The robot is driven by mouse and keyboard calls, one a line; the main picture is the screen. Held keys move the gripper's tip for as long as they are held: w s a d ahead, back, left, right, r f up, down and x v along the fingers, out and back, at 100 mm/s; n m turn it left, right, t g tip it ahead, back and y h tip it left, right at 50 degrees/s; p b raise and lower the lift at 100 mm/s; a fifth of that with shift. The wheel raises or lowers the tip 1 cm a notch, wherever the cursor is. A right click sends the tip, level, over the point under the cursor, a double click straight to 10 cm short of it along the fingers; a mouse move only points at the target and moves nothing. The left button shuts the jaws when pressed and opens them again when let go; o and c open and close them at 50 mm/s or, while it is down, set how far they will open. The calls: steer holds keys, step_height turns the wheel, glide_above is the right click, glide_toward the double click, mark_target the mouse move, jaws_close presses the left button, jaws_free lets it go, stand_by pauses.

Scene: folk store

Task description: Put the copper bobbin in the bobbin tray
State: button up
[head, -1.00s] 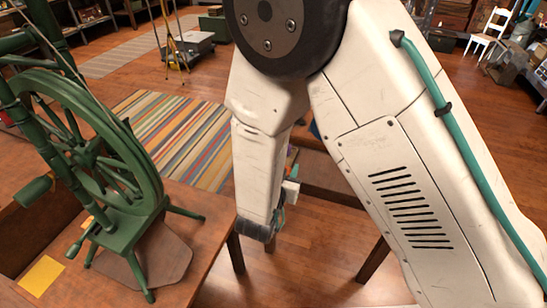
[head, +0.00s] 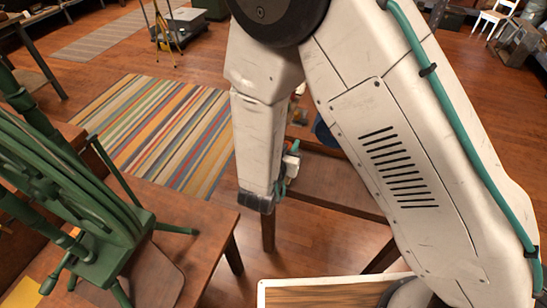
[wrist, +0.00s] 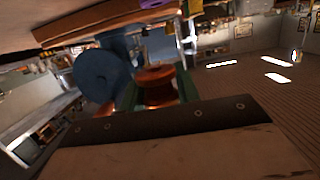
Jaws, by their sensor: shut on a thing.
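The copper bobbin (wrist: 155,86) is near the middle of the wrist view. It is held between the green fingertips of my gripper (wrist: 155,92), which is shut on it. In the head view my own arm covers most of the gripper, and the bobbin cannot be made out there. I cannot pick out the bobbin tray in either view.
A green spinning wheel (head: 100,215) stands on a wooden table (head: 205,222) at left. Another wooden table (head: 340,182) is partly behind my arm. A striped rug (head: 160,125) lies on open floor. A blue round thing (wrist: 102,76) shows beside the bobbin.

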steer(key=f, duration=0.2)
steer(key=a+f, duration=0.1)
steer(key=f, duration=0.2)
steer(key=shift+s+a, duration=0.15)
steer(key=shift+f, duration=2)
steer(key=o, duration=1)
steer(key=shift+f, duration=0.15)
steer(key=shift+c, duration=0.2)
steer(key=v, duration=1.2)
steer(key=shift+s, duration=0.15)
